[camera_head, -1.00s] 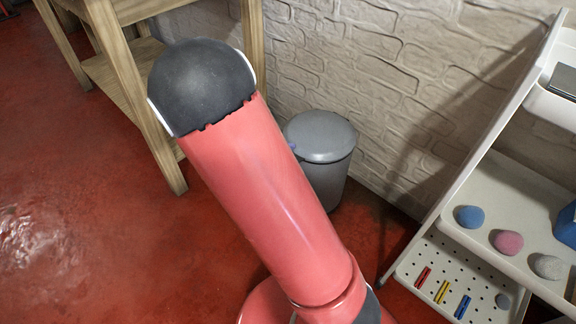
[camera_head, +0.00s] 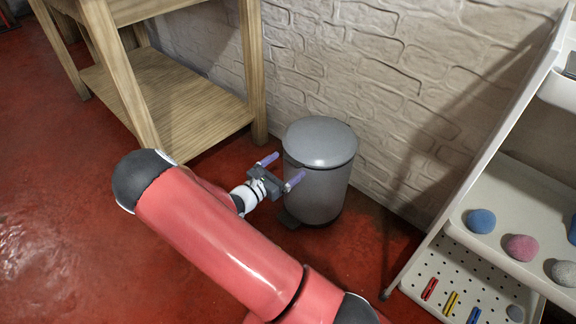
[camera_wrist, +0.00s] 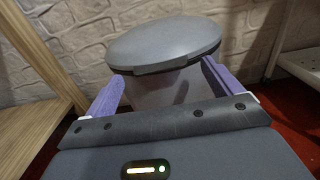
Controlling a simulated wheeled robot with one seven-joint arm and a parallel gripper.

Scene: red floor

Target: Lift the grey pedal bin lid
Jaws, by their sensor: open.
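The grey pedal bin (camera_head: 316,190) stands on the red floor against the white brick wall. Its domed lid (camera_head: 320,142) is shut. My gripper (camera_head: 282,171) is open and empty at the bin's front left, a little below the lid rim, with its purple fingers pointing toward the bin. In the wrist view the lid (camera_wrist: 165,40) is ahead and above, and the gripper fingers (camera_wrist: 160,85) stand on either side of the bin's upper body. I cannot tell whether a finger touches the bin.
A wooden table with a lower shelf (camera_head: 190,115) stands left of the bin. A white shelf rack (camera_head: 470,240) with coloured stones and pegs stands to the right. The brick wall (camera_head: 400,90) is close behind the bin. Open floor lies at the left.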

